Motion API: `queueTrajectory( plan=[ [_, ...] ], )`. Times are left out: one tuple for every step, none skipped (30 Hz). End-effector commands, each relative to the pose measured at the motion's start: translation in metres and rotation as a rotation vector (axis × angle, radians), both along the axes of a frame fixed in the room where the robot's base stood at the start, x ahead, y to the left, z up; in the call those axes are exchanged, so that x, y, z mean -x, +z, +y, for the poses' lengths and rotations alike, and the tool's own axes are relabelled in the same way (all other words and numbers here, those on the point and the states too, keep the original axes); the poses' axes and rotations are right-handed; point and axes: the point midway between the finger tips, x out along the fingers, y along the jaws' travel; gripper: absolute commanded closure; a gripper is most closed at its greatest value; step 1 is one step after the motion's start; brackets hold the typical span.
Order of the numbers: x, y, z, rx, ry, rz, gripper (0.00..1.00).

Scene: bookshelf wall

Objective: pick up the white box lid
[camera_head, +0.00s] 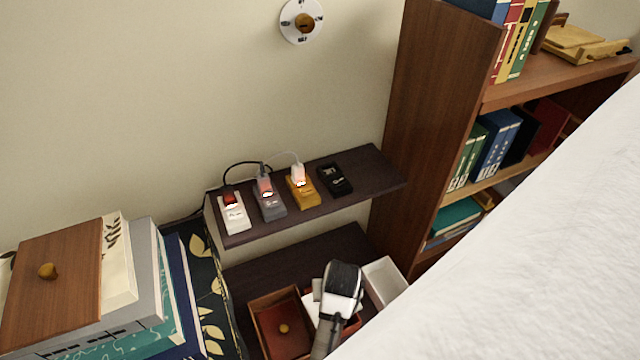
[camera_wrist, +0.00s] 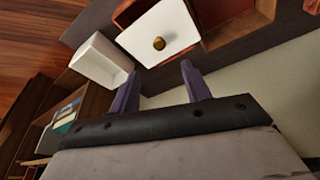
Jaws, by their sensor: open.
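The white box lid (camera_wrist: 158,32) is a flat square with a round brass knob (camera_wrist: 159,43) at its middle. It shows in the wrist view just beyond my fingertips. My gripper (camera_wrist: 158,72) has its two purple fingers spread apart, with nothing between them. In the head view my gripper (camera_head: 338,290) is above the lower shelf and hides most of the lid (camera_head: 310,309). An open white box (camera_head: 385,281) stands to the right of it, and it also shows in the wrist view (camera_wrist: 101,60).
A reddish-brown box (camera_head: 281,327) with a knobbed lid stands left of the white lid. The upper shelf (camera_head: 375,178) holds several small devices. A bookcase (camera_head: 435,110) rises at the right, and stacked books (camera_head: 150,290) stand at the left.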

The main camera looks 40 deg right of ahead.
Motion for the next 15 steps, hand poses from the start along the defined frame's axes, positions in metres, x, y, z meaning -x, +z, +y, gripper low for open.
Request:
queueTrajectory(
  plan=[
    [-0.002, -0.009, -0.001, -0.003, -0.001, 0.002, 0.52],
    [-0.003, -0.015, -0.002, -0.003, -0.001, 0.002, 0.52],
    [-0.006, -0.023, -0.003, -0.002, 0.0, 0.002, 0.52],
    [-0.007, -0.029, -0.004, -0.002, 0.0, 0.001, 0.52],
    [-0.009, -0.035, -0.005, -0.002, 0.0, 0.001, 0.52],
    [-0.011, -0.042, -0.007, -0.001, 0.0, 0.0, 0.52],
    [-0.012, -0.047, -0.007, -0.001, 0.0, 0.0, 0.52],
    [-0.014, -0.052, -0.009, -0.001, 0.0, -0.001, 0.52],
    [-0.016, -0.057, -0.01, -0.001, 0.001, 0.0, 0.52],
    [-0.017, -0.061, -0.011, 0.001, 0.001, -0.001, 0.52],
    [-0.018, -0.064, -0.011, 0.001, 0.001, -0.002, 0.52],
    [-0.018, -0.067, -0.012, 0.001, 0.001, -0.002, 0.52],
    [-0.019, -0.069, -0.012, 0.002, 0.001, -0.002, 0.52],
    [-0.02, -0.07, -0.012, 0.003, 0.002, -0.003, 0.52],
    [-0.02, -0.072, -0.013, 0.004, 0.002, -0.002, 0.52]
  ],
)
